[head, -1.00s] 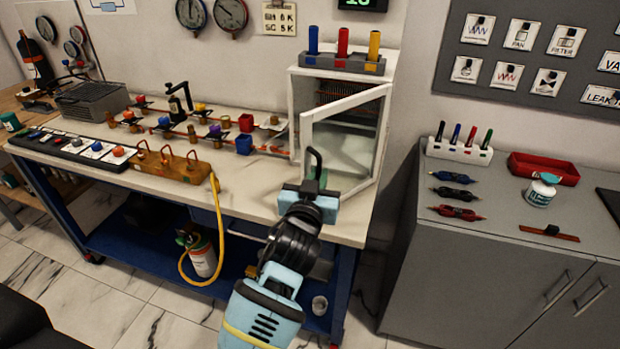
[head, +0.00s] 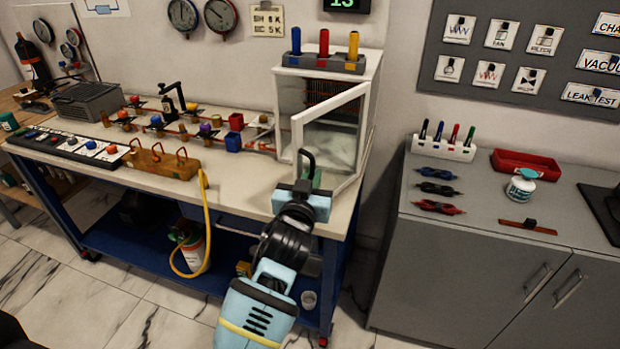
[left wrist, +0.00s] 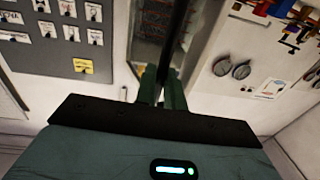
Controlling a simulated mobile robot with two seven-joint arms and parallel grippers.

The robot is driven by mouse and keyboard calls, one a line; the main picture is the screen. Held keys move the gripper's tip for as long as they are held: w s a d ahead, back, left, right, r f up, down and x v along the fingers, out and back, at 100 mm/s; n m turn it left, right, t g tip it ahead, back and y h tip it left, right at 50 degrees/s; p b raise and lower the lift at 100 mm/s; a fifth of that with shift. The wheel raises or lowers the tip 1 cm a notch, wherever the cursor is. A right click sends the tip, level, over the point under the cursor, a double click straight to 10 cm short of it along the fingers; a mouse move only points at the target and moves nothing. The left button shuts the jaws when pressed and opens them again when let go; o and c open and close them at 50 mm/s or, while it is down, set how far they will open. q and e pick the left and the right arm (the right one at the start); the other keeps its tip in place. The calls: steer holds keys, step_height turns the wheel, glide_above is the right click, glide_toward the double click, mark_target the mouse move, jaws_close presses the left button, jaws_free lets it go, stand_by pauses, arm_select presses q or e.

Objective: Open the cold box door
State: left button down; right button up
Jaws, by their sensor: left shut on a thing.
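The cold box (head: 283,110) is a white cabinet on the right end of the bench. Its glazed, white-framed door (head: 335,125) stands ajar, its left edge out towards me, and the inside shows above the door's top edge. A dark curved handle (head: 305,156) is on the door's left side. My left gripper (head: 305,180) is shut on this handle. In the left wrist view the green fingers (left wrist: 161,97) close around the dark handle bar (left wrist: 176,45). The exact finger contact is partly hidden. My right gripper is not in view.
A rack with red, blue and yellow cylinders (head: 325,62) sits on the cold box. Blocks, fittings and a yellow hose (head: 207,220) occupy the bench left of it. A grey cabinet (head: 450,270) stands to the right, across a narrow gap.

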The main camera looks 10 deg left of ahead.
arm_select(q)
steer(key=shift+w+d+r, duration=0.1)
steer(key=shift+r, duration=0.25)
steer(key=c, duration=1.8)
jaws_free()
steer(key=o, duration=0.3)
steer(key=shift+w+d+f, duration=0.1)
steer(key=shift+w+f, duration=0.15)
steer(key=shift+f, duration=0.05)
steer(key=shift+s, duration=0.15)
steer(key=shift+s+f, duration=0.1)
